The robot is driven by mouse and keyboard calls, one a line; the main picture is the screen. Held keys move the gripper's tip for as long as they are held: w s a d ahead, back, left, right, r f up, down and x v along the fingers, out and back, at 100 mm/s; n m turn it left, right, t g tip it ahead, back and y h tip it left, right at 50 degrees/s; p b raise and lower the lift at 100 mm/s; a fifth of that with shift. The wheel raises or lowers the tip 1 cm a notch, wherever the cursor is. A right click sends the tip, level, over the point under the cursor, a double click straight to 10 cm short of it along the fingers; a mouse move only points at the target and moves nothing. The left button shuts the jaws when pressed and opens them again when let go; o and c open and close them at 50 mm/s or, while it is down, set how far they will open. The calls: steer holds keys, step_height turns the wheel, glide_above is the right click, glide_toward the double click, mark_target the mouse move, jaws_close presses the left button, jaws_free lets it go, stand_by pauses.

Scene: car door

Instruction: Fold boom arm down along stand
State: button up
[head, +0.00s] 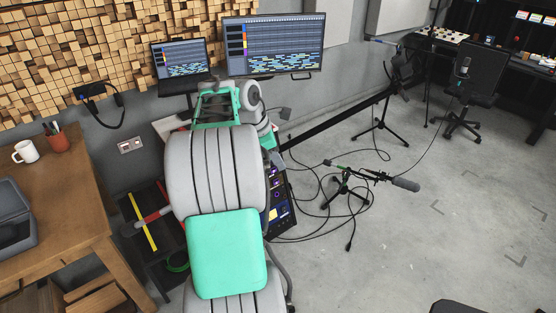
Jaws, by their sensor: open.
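A black low stand (344,188) with short tripod legs stands on the concrete floor right of my arm. Its boom arm (358,172) lies across the top, nearly level, sloping slightly down to the right. A long dark microphone (405,184) is at the boom's right end. A taller black tripod stand (382,125) stands farther back, with an arm near its top. I cannot tell which stand the task means. My gripper (281,136) appears open and empty beside my arm, left of the low stand and apart from it. My arm hides part of it.
Cables (318,200) loop on the floor around the low stand. A wooden desk (75,190) with a mug (26,151) is at left. Monitors (274,46) stand behind my arm. An office chair (475,80) is at the back right.

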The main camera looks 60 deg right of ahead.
steer(key=shift+s+d+f, duration=0.1)
steer(key=shift+d+f, duration=0.1)
steer(key=shift+f, duration=0.25)
jaws_close()
stand_by(1.1)
